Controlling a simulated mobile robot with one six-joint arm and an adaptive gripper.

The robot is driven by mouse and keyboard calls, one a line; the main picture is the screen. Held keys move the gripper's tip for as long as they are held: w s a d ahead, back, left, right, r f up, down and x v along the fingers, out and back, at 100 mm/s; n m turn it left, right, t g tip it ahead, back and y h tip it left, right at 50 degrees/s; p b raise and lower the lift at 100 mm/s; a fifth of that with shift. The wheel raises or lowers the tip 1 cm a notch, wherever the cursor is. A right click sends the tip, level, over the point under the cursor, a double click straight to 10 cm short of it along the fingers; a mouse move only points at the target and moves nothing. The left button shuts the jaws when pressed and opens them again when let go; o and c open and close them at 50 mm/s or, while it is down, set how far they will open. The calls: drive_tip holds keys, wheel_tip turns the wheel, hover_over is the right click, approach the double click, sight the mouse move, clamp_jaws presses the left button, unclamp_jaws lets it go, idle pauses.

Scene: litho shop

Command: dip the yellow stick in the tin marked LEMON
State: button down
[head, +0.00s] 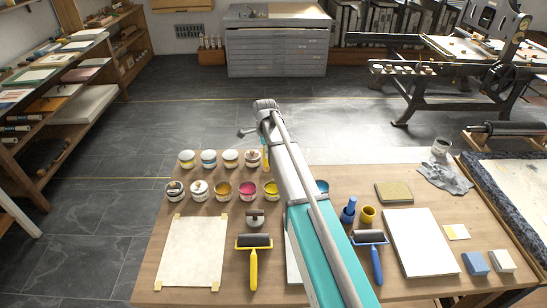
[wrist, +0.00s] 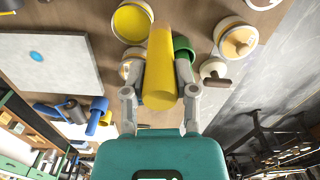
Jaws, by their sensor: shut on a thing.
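The yellow stick (wrist: 160,88) is held between the two fingers of my gripper (wrist: 159,68) in the wrist view, its far end towards the table. An open tin of yellow (wrist: 132,22) shows just beyond and to the left of the stick's far end. In the head view the yellow tin (head: 271,189) stands at the right of the front row of tins, beside my arm. No LEMON marking is readable. A strip of the stick (head: 265,158) shows above this tin. My fingers are mostly hidden behind my arm there. Whether the stick touches the paint cannot be told.
Pink (head: 247,189) and orange (head: 222,189) tins stand left of the yellow one. Lidded tins (head: 208,158) stand behind. A green tin (wrist: 184,47) is close to the stick. A yellow-handled roller (head: 254,255) and paper (head: 192,250) lie in front.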

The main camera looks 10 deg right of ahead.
drive_tip(key=shift+d, duration=0.25)
drive_tip(key=shift+n, duration=0.7)
drive_tip(key=shift+s+d, duration=0.25)
drive_tip(key=shift+s, duration=1)
drive_tip(key=shift+s+d, duration=0.25)
drive_tip(key=shift+s, duration=0.95)
drive_tip(key=shift+f, duration=0.15)
wheel_tip(320, 180, down, 6)
drive_tip(key=b, duration=0.6)
drive_tip(key=shift+f+b, duration=0.4)
drive_tip(key=shift+b, duration=0.25)
idle(1.0)
